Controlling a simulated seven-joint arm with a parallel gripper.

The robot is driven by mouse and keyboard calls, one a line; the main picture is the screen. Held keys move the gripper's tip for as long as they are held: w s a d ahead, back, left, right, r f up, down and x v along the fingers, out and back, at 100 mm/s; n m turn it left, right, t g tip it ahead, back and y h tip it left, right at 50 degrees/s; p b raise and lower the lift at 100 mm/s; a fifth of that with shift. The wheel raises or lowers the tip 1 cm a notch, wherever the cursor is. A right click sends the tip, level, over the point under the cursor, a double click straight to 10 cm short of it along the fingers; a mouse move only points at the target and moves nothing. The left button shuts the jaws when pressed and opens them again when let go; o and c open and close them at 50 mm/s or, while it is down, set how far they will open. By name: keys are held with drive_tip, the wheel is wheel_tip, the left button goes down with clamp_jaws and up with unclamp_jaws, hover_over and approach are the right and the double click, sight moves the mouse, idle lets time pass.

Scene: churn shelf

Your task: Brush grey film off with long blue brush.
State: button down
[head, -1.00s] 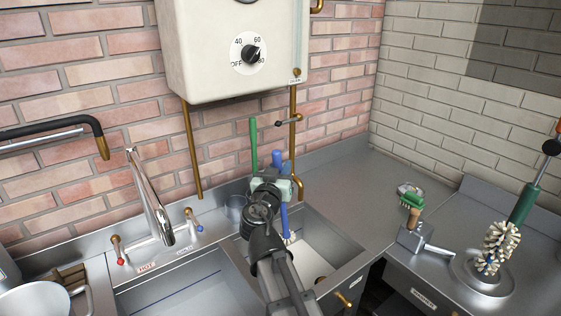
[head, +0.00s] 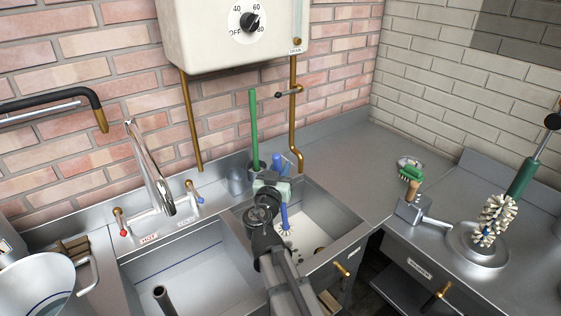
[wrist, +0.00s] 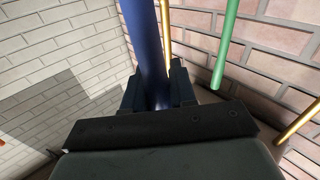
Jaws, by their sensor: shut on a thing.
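The long blue brush (head: 284,216) is in my gripper (head: 272,186), over the right-hand sink basin (head: 345,228). Its blue handle rises above the gripper, and its pale bristle head hangs below, inside the basin outline. I cannot tell whether the bristles touch the basin. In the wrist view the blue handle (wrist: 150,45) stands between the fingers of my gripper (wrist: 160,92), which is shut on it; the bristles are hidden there. I cannot clearly make out a grey film; the basin floor looks pale, with dark spots near the bristles.
A green handle (head: 253,118) stands in a holder behind the basin. A tap (head: 150,170) rises by the left basin (head: 190,265). A metal pail (head: 38,285) is at far left. A white-bristled brush (head: 497,218) stands on the right counter. A brass pipe (head: 293,110) runs behind.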

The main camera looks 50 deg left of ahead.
wheel_tip(320, 180, down, 9)
drive_tip(key=shift+r, duration=0.2)
idle(0.6)
drive_tip(key=shift+f, duration=0.75)
idle(1.0)
drive_tip(key=shift+d, duration=0.1)
